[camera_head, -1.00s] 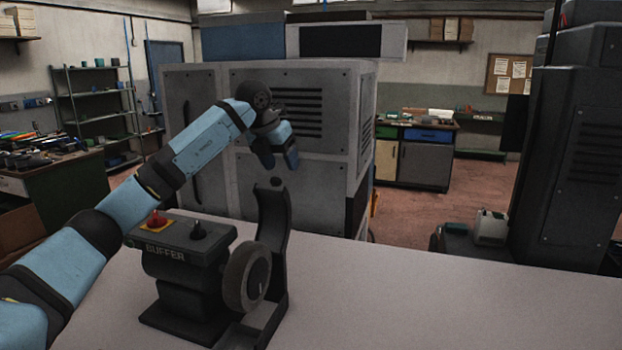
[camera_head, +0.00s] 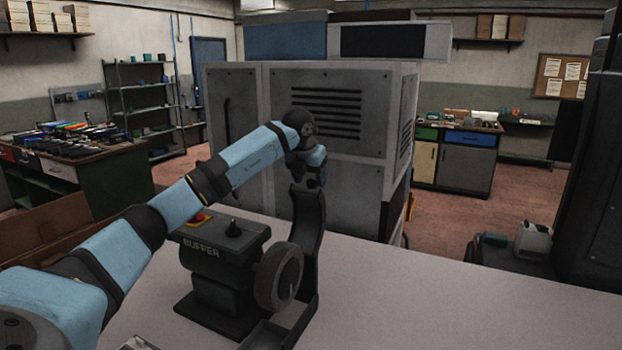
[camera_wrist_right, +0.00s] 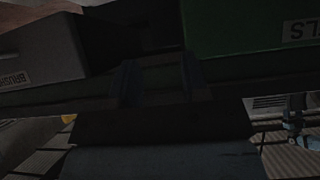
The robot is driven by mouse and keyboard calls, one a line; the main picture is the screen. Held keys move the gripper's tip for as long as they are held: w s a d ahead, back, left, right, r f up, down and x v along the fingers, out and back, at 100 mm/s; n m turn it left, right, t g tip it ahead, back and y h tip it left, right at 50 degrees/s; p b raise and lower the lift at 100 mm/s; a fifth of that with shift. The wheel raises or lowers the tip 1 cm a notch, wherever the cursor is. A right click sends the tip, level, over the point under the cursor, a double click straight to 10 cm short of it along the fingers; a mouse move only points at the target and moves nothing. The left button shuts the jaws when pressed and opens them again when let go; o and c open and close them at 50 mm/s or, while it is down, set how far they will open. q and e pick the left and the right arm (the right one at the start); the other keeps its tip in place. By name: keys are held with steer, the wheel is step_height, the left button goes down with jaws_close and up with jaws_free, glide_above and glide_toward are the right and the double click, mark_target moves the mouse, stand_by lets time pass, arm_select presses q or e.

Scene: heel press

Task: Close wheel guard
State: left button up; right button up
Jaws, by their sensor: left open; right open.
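The buffer (camera_head: 215,270) is a dark bench machine on the pale table, with a red button and a black knob on top. Its round wheel (camera_head: 278,278) faces right. The wheel guard (camera_head: 308,240) is a dark curved plate standing upright to the right of the wheel, swung away from it. My left gripper (camera_head: 309,178) is open at the guard's top end. Its fingertips overlap the knob there, and I cannot tell whether they touch it. My right gripper (camera_wrist_right: 160,80) shows dimly in the right wrist view, open, with nothing visible between its fingers.
The pale table (camera_head: 430,300) is clear right of the buffer. A large grey cabinet (camera_head: 340,120) stands behind it. In the right wrist view, a green bin (camera_wrist_right: 245,30) and a dark labelled bin (camera_wrist_right: 50,50) are close to my right gripper.

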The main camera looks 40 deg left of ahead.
arm_select(q)
steer(key=shift+w+f, duration=0.25)
steer(key=shift+f, duration=0.4)
